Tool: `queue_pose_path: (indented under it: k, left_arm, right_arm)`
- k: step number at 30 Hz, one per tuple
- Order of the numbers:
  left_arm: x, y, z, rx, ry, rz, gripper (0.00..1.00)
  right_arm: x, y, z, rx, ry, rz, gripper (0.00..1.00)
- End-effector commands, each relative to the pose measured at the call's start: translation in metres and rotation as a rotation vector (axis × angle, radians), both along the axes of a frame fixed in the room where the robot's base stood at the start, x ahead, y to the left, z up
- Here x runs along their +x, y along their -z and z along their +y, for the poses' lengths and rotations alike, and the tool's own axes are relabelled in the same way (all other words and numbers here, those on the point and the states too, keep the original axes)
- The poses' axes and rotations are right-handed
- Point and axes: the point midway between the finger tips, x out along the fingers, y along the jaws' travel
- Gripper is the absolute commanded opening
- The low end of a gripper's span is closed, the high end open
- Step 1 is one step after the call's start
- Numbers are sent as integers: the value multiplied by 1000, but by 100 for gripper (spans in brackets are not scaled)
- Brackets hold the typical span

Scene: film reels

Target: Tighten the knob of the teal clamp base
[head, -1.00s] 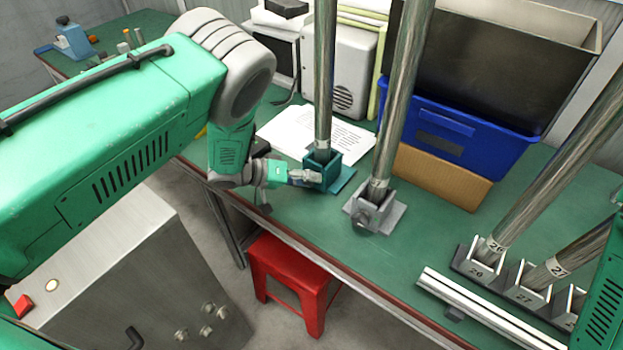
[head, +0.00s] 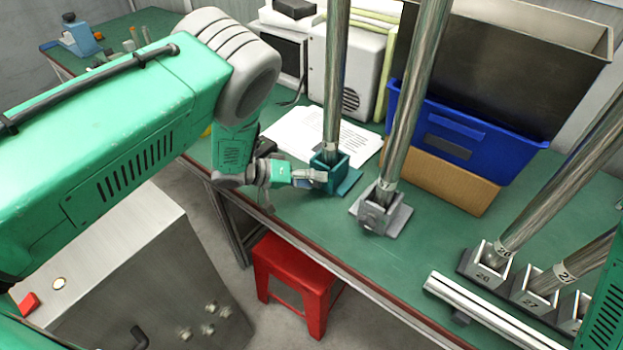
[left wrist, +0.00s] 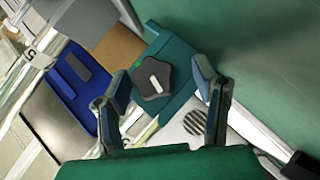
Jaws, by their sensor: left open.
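The teal clamp base (head: 347,184) stands on the green bench and holds an upright metal pole (head: 336,80). Its dark knob (left wrist: 152,82) with a pale bar across it shows in the left wrist view; the teal body (left wrist: 172,50) is behind it. My left gripper (head: 322,179) is at the near-left side of this base in the head view and hides the knob there. In the left wrist view my left gripper (left wrist: 161,84) is open, one finger on each side of the knob, with visible gaps. My right gripper is not in view.
A grey clamp base (head: 398,215) with its own pole stands close to the right. Numbered pole holders (head: 490,268) and a pale rail (head: 480,300) are at the lower right. A blue crate (head: 455,140) and cardboard box (head: 440,178) stand behind. A red stool (head: 290,272) is below the bench edge.

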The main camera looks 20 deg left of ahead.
Motion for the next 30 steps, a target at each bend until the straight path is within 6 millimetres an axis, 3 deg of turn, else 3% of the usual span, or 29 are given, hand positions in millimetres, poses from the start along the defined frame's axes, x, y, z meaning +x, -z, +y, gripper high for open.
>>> queue_pose_path:
  k: [5,18,30]
  left_arm:
    - [-9,-8,15,-1,-3,1,54]
    - [-49,-45,85,-4,-7,0,54]
    - [-57,-51,95,-1,-2,0,54]
  right_arm:
    - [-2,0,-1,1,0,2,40]
    - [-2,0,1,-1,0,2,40]
    - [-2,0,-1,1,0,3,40]
